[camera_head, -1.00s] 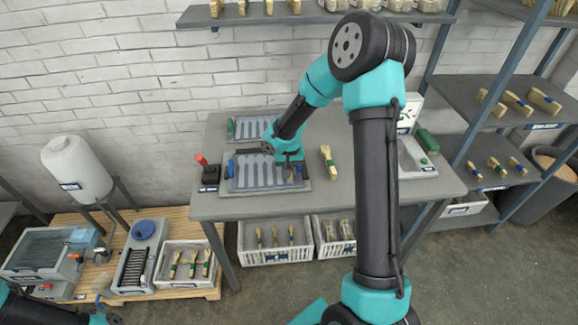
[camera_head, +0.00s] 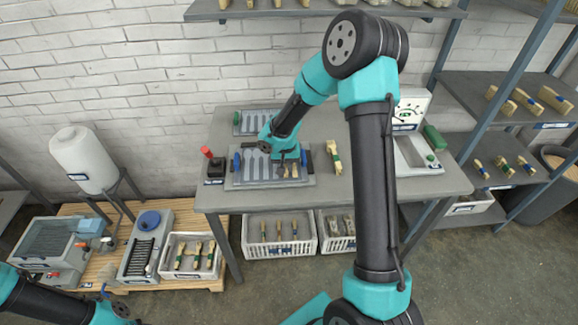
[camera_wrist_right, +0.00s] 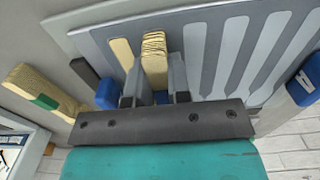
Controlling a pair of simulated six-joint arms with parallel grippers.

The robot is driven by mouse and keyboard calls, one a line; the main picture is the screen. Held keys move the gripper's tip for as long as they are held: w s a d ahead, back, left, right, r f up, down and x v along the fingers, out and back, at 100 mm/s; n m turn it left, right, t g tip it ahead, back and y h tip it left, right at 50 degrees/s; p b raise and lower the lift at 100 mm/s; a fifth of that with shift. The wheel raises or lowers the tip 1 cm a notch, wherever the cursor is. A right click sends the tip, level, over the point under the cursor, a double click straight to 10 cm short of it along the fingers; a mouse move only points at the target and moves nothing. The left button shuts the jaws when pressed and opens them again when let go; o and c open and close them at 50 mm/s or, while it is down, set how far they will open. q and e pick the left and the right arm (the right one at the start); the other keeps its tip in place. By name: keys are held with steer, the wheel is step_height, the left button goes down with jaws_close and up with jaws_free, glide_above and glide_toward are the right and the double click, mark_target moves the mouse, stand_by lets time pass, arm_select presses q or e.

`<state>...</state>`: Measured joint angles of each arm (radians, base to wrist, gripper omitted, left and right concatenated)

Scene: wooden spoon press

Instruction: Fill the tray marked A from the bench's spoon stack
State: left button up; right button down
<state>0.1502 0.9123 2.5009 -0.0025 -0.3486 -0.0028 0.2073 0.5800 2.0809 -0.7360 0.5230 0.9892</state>
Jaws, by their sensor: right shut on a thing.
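My right gripper (camera_wrist_right: 154,92) is shut on light wooden spoons (camera_wrist_right: 154,58), which look layered, above the right part of the front grey tray (camera_head: 270,184). The tray has several spoon-shaped slots and blue handles. Another spoon (camera_wrist_right: 122,54) lies at a slot beside the held ones. It also shows my right gripper in the head view (camera_head: 286,161). The green-banded spoon stack (camera_head: 335,158) is on the bench right of the tray, and in the wrist view (camera_wrist_right: 42,88) at left. My left gripper is out of view.
A second slotted tray (camera_head: 258,121) lies behind the front one. A black box with a red knob (camera_head: 212,165) stands to the left. A grey device with a dial (camera_head: 412,120) and a green block (camera_head: 434,138) stand to the right. The bench's front strip is clear.

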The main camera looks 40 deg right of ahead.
mark_target(247, 174)
steer(key=shift+w+a, duration=1.15)
steer(key=shift+a, duration=0.8)
steer(key=shift+w+a, duration=1.2)
steer(key=shift+a, duration=0.7)
steer(key=shift+w+a, duration=1.15)
steer(key=shift+a, duration=0.8)
steer(key=shift+r, duration=2.5)
